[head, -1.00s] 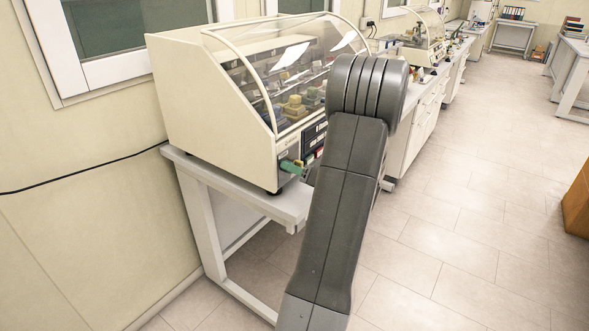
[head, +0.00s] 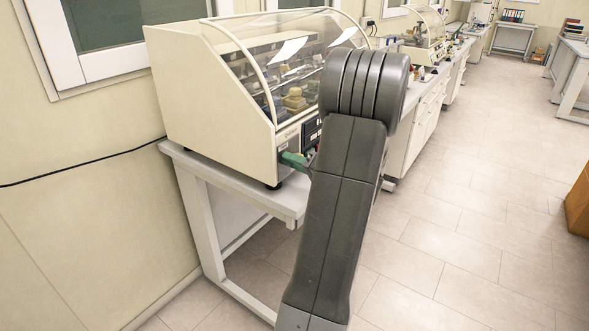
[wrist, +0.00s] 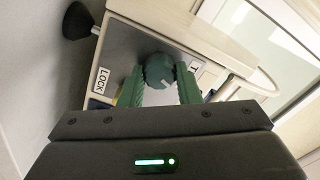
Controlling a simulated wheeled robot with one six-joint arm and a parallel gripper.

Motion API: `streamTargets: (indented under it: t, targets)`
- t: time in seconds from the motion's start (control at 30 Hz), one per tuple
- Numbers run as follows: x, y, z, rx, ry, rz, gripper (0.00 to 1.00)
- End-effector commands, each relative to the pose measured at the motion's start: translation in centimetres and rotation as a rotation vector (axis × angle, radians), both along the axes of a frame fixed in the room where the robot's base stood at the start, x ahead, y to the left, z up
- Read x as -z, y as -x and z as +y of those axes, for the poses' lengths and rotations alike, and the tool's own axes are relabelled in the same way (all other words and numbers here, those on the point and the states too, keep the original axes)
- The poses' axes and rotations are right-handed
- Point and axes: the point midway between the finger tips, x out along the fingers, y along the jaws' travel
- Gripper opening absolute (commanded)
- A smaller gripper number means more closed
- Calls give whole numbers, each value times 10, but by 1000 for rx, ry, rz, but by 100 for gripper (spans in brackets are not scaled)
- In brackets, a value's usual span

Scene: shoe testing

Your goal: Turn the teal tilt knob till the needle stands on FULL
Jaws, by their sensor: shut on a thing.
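The teal tilt knob (wrist: 158,68) is a dark round knob on the grey front panel of the cream machine (head: 215,105). A small pale mark shows on its near edge in the wrist view. My gripper (wrist: 160,82) has green fingers, one on each side of the knob, and is shut on it. In the head view the green fingers of my gripper (head: 292,160) reach the machine's lower front panel, partly hidden by my arm. The knob cannot be told apart from the fingers there. The needle and the FULL mark are not visible in either view.
A LOCK label (wrist: 102,80) sits left of the knob, and a partly hidden label starting with T (wrist: 194,66) sits right. The machine has a clear curved cover (head: 300,60) and stands on a white bench (head: 235,190).

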Motion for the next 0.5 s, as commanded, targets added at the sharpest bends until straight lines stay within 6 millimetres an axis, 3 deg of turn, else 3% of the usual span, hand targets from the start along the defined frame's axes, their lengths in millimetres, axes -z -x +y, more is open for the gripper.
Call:
streamTargets:
  t: [0.5]
  targets:
    - [2,0,0,0,-287,399,7]
